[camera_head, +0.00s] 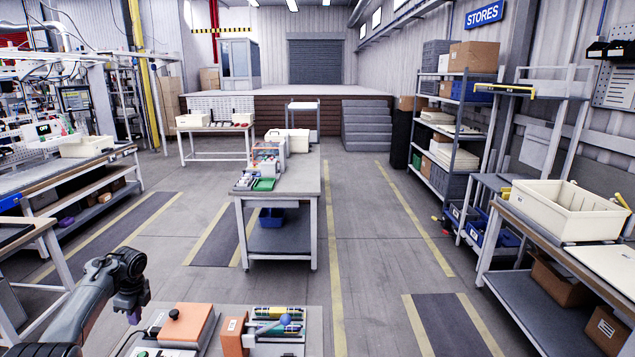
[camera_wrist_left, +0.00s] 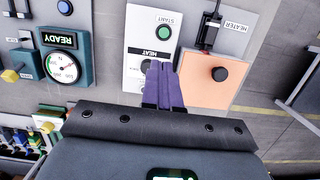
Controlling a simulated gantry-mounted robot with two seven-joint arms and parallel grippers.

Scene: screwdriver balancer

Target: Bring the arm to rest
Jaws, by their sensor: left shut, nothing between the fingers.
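My left arm comes in from the lower left of the head view. Its gripper (camera_head: 134,318), with purple fingers, hangs at the left side of the near workbench (camera_head: 314,325). In the left wrist view the purple fingers (camera_wrist_left: 160,66) are together, with nothing between them. They appear over the lower part of a white panel (camera_wrist_left: 138,50) marked START and HEAT, with a green button. To their right is an orange plate (camera_wrist_left: 196,92) with a black knob, beside a HEATER label. My right gripper is not in view.
A gauge box (camera_wrist_left: 66,82) reading READY stands left of the panel in the wrist view. On the near bench, an orange block (camera_head: 233,338) stands beside a tray of tools (camera_head: 275,326). A second bench (camera_head: 296,185) stands beyond, with open floor between.

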